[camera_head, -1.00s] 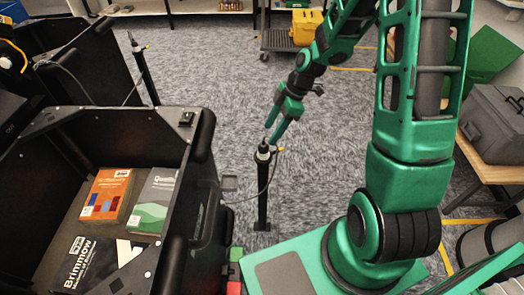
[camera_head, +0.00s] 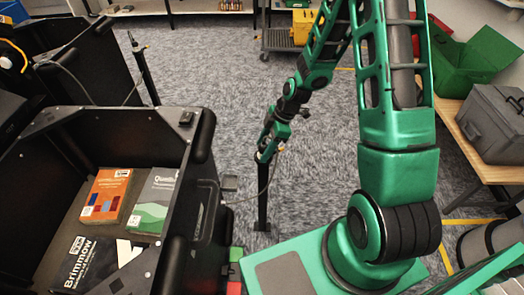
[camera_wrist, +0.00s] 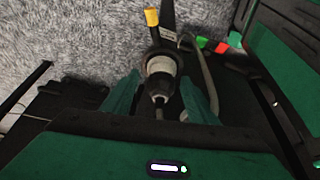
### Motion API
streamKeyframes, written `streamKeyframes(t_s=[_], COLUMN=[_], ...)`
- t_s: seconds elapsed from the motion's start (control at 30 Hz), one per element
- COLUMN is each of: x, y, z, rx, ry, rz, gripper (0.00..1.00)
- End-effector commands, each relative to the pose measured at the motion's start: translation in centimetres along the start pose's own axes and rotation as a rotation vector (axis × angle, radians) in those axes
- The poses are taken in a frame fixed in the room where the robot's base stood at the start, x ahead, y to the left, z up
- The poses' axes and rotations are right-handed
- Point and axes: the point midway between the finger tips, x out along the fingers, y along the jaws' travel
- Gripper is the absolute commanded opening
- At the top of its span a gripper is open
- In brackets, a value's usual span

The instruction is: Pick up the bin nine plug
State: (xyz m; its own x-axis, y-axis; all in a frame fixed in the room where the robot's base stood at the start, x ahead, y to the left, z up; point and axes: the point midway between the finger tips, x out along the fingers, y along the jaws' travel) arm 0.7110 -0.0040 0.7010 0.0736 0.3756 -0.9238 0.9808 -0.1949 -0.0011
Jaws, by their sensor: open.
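The plug stands upright on top of a slim black post (camera_head: 263,208) right of the near bin. In the wrist view the plug (camera_wrist: 160,68) is a grey and black cylinder with a narrow tip pointing toward my gripper. My gripper (camera_head: 265,154) is at the post's top and hides most of the plug in the head view. In the wrist view my gripper (camera_wrist: 160,92) is open, with one green finger on each side of the plug. I cannot tell whether either finger touches it. A yellow-tipped piece (camera_wrist: 152,17) sticks out beyond the plug.
A cable (camera_wrist: 200,75) runs beside the plug. The near black bin (camera_head: 190,150) holds several books. Another black bin and post (camera_head: 145,75) stand behind it. A cart (camera_head: 280,40) is at the back. Grey carpet is open around the post's far side.

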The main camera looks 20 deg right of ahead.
Motion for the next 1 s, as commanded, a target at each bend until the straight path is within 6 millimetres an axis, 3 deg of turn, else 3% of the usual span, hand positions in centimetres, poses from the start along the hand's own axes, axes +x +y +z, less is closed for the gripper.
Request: streamKeyframes(t_s=[0.13,0.33,0.4,0.77,1.0], x=[0.0,-0.1,-0.1,-0.6,-2.9], y=[0.0,0.0,0.1,0.2,0.1], z=[0.0,0.0,0.0,-0.2,-1.1], rx=[0.000,0.000,0.000,0.000,0.000], ry=[0.000,0.000,0.000,0.000,-0.001], rz=[0.000,0.001,0.002,0.004,0.005], gripper=[0.53,0.09,0.05,0.04,0.04])
